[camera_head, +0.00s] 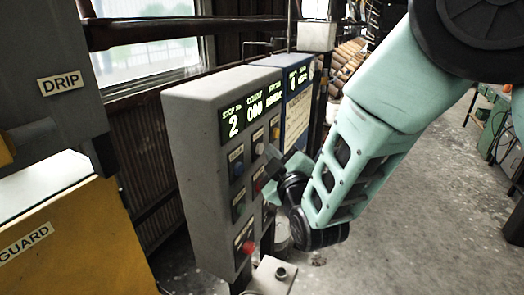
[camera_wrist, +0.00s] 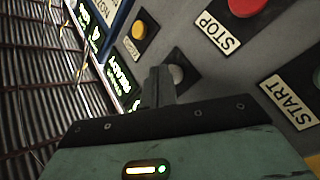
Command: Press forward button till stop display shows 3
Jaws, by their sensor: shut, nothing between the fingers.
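The grey control panel (camera_head: 195,150) stands at the middle left in the head view. Its green-lit stop display (camera_head: 233,122) reads 2, beside a count of 000. Its buttons include a blue one (camera_head: 238,168), a white one (camera_head: 259,148) and a yellow one (camera_head: 275,133); I cannot read which is forward. My gripper (camera_head: 272,165) is at the panel's right side. In the wrist view my gripper (camera_wrist: 160,82) is shut and empty, its fingertips beside a pale round button (camera_wrist: 177,73) and overlapping its plate. I cannot tell whether they touch it. The yellow button (camera_wrist: 138,29) lies beyond.
A red stop button (camera_wrist: 248,4) and a START label (camera_wrist: 291,101) are on the panel. A large red button (camera_head: 247,247) sits low on it. A blue panel (camera_head: 297,115) stands behind.

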